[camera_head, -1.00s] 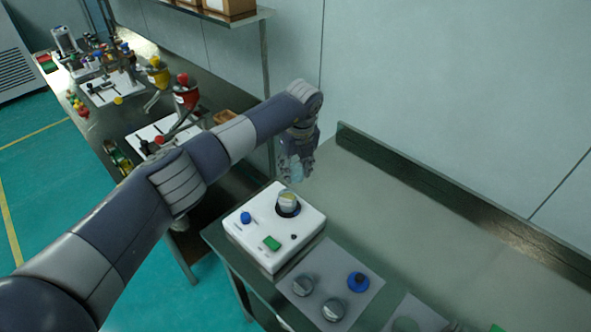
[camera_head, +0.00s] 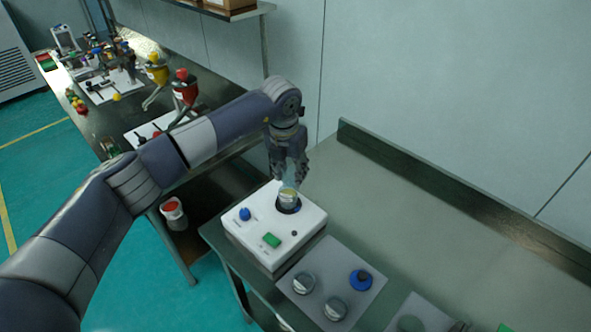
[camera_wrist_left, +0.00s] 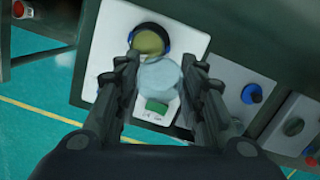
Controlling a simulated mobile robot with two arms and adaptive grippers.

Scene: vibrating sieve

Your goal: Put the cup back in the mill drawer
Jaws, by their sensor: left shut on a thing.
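A white machine (camera_head: 268,255) stands at the table's left end, with a blue knob (camera_head: 245,214) and a green button (camera_head: 271,240). A round vessel with yellowish contents (camera_head: 288,197) sits in its dark round opening; it also shows in the left wrist view (camera_wrist_left: 149,42). My left gripper (camera_head: 289,179) points down just above this vessel. In the left wrist view its fingers (camera_wrist_left: 160,82) are closed on a pale blue, see-through round piece (camera_wrist_left: 159,75). I cannot tell whether this piece is a cup or a lid. No drawer is recognisable. My right gripper is out of view.
A container with red contents (camera_head: 173,210) stands lower left.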

